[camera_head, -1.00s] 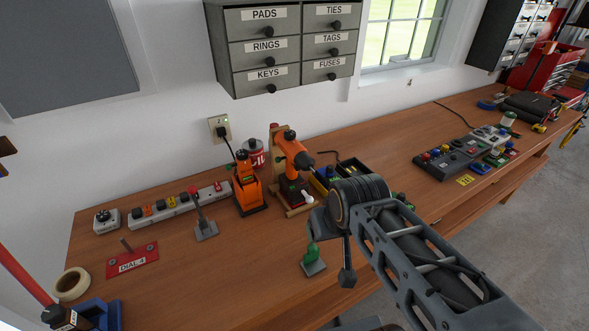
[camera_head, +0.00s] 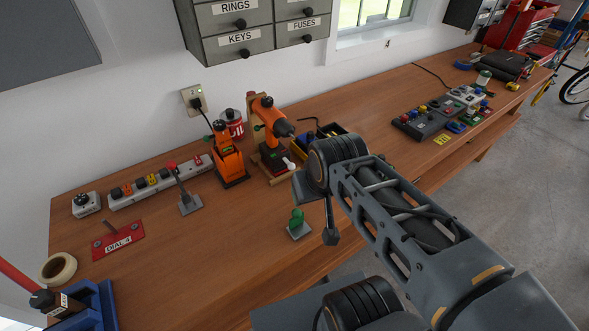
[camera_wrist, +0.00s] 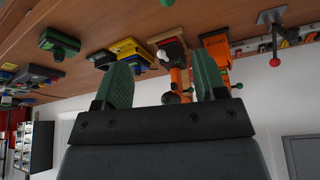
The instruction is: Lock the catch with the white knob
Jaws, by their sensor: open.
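The white knob (camera_head: 289,163) shows at the foot of the orange drill on its wooden stand (camera_head: 256,125). In the wrist view, which is upside down, the white knob (camera_wrist: 162,56) appears beyond and between the fingertips. The base of its catch is too small and covered to make out, so I cannot tell its position. My gripper (camera_wrist: 163,68) is open and empty, with two green fingers apart. They are not visibly touching the knob.
A lever with a red knob (camera_head: 172,166) stands to the left, and a green-topped piece on a grey plate (camera_head: 299,231) in front. An orange tool (camera_head: 228,160) and a dark bin (camera_head: 343,138) flank the drill. The bench front (camera_head: 215,260) is fairly clear.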

